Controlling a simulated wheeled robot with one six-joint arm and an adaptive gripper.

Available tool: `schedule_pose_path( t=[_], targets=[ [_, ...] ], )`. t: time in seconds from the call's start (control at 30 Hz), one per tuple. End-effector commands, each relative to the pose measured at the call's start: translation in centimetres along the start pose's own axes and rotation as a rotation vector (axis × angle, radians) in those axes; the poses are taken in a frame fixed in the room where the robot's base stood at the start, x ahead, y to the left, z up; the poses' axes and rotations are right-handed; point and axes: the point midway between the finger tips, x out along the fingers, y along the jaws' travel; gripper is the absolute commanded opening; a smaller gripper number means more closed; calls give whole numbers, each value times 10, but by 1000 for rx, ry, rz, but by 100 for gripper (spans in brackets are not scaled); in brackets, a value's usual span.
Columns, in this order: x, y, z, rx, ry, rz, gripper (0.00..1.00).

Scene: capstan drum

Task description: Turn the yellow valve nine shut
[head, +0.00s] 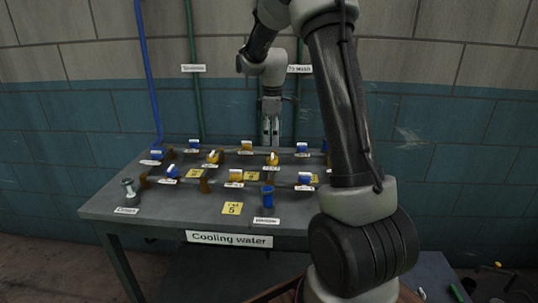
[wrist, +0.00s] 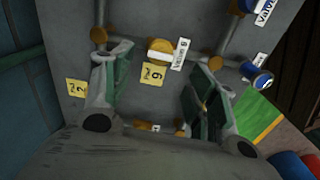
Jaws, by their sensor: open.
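My gripper (head: 271,138) hangs over the back of the bench, fingers pointing down; the wrist view shows its two green-padded fingers (wrist: 165,92) apart, with nothing held. In the wrist view a yellow valve (wrist: 154,45) with a white bar handle lies just beyond the fingertips, between them. Its label looks like "Valve 8", but the digit is not certain. A yellow note (wrist: 153,74) marked 9 lies beside it. The head view shows several yellow valves, among them one at the back (head: 246,146) and one below the gripper (head: 272,159); their labels are too small to read.
Blue valves (head: 172,172) and pipes share the grey bench (head: 110,206). A grey fitting (head: 129,188) stands at its left front, a blue cylinder (head: 267,195) near its front edge. Vertical pipes (head: 194,80) run up the wall behind. My arm hides the bench's right side.

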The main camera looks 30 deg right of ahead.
Motion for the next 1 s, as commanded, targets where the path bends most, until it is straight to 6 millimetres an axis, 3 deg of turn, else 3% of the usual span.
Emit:
schedule_pose_path(
  t=[0.23, 0.67, 1.0],
  targets=[
    [9, -1, 0, -62, -2, -3, 58],
    [73, -1, 0, -60, -1, -2, 58],
    [78, 0, 0, -60, 0, 0, 58]
  ],
)
